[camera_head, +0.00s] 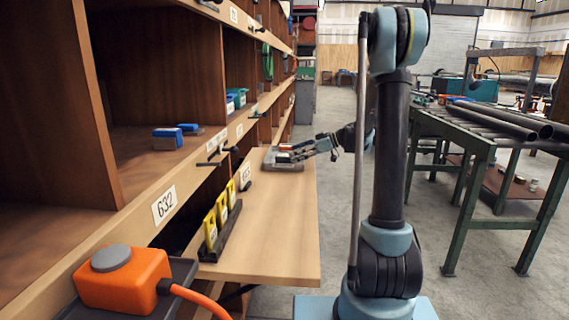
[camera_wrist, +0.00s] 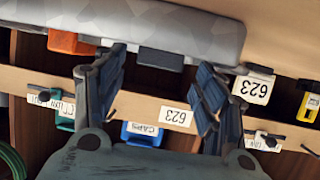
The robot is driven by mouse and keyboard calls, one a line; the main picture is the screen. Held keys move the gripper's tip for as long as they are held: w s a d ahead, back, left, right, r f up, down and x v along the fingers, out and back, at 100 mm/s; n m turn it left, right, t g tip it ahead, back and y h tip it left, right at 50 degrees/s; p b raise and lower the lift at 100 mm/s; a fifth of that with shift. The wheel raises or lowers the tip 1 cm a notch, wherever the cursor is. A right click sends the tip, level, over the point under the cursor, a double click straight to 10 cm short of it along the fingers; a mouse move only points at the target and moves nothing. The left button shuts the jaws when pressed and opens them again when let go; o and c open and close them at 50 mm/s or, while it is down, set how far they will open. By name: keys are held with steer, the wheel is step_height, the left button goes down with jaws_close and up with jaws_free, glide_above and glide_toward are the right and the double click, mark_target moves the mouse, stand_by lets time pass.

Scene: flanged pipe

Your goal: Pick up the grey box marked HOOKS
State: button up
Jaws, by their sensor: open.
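No HOOKS lettering is readable in either view. In the wrist view a small dark grey block (camera_wrist: 160,59) lies at the edge of a pale grey patterned slab (camera_wrist: 150,22); I cannot tell if it is the marked box. My gripper (camera_wrist: 160,68) is open, with its two fingers on either side of this block and nothing visibly held. In the head view my gripper (camera_head: 300,151) reaches left over the wooden ledge, close to a grey item (camera_head: 283,165) with small red and white parts on it.
An orange box (camera_wrist: 70,42) sits beside the slab. A pipe bench (camera_head: 480,125) is at right.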

mark_target(285, 155)
steer(key=shift+x, duration=2.9)
steer(key=shift+w, duration=0.2)
steer(key=c, duration=1.3)
